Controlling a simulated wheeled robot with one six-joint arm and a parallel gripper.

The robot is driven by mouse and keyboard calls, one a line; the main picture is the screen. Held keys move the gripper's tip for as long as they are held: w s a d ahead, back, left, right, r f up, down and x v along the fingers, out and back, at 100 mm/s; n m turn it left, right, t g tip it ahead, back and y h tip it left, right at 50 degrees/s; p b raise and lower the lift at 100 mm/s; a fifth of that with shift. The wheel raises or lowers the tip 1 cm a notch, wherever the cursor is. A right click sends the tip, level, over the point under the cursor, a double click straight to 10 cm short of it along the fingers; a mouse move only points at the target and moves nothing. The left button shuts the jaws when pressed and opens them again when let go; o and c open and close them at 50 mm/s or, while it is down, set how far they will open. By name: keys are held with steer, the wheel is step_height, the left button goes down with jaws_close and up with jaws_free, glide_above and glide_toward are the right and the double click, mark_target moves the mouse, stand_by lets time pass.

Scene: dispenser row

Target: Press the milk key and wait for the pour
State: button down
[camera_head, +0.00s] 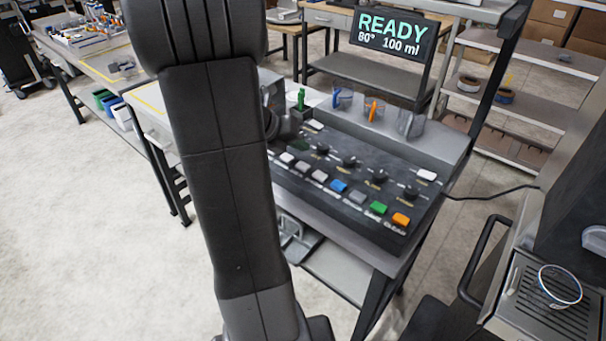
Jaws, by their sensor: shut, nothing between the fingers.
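The dark control panel (330,190) lies on a grey bench in the middle. Its front row has pale keys, a blue key (339,186), a green key (378,208) and an orange key (401,219). Their labels are too small to read, so I cannot tell which is the milk key. The display (390,41) reads "READY 80° 100 ml". My gripper (291,123) shows partly behind my arm, shut and empty, at the panel's left end. My arm hides part of it and that end of the panel. Contact with a key cannot be seen.
Black knobs (349,161) stand behind the key row. Clear containers with green, blue and orange parts (372,109) stand behind the panel. A machine with a drip grate (548,300) and a dark handle (482,260) is at the lower right. Floor at left is clear.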

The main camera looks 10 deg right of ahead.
mark_target(299, 167)
steer(key=shift+f+b, duration=0.7)
steer(key=shift+f, duration=0.95)
stand_by(0.7)
steer(key=shift+f, duration=0.35)
steer(key=shift+f+b, duration=0.35)
steer(key=shift+f, duration=0.15)
stand_by(0.6)
steer(key=shift+r, duration=0.15)
steer(key=shift+r+p, duration=0.8)
steer(key=shift+p, duration=0.2)
step_height(299, 167, up, 5)
steer(key=p, duration=0.5)
